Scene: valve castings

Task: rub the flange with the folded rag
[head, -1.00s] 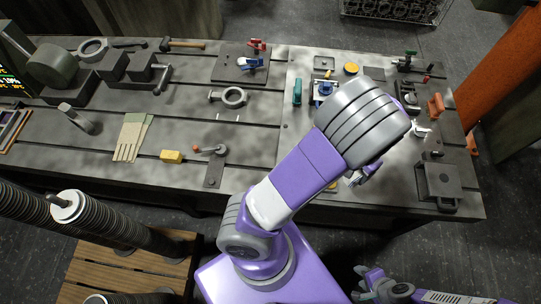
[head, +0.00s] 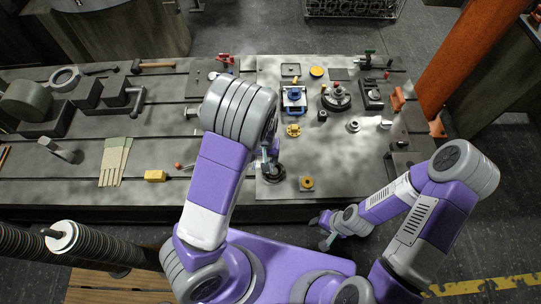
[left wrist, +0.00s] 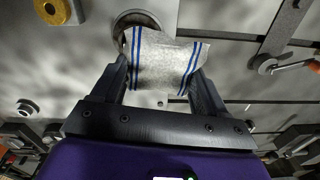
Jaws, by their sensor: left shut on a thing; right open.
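The folded rag (left wrist: 160,62), pale with blue stripes, is clamped between the fingers of my left gripper (left wrist: 165,88) in the left wrist view. In the head view that gripper (head: 270,151) is partly hidden by my left arm. A round dark metal piece, seemingly the flange (head: 271,174), lies on the bench just below it. Its rim (left wrist: 133,17) shows behind the rag's far edge in the left wrist view; I cannot tell whether they touch. My right gripper (head: 325,231) is open and empty off the bench's front edge.
A brass ring (head: 306,184) lies right of the flange; it also shows in the left wrist view (left wrist: 55,10). A yellow block (head: 155,176) and gloves (head: 115,161) lie left. A valve on a round base (head: 336,97) stands behind.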

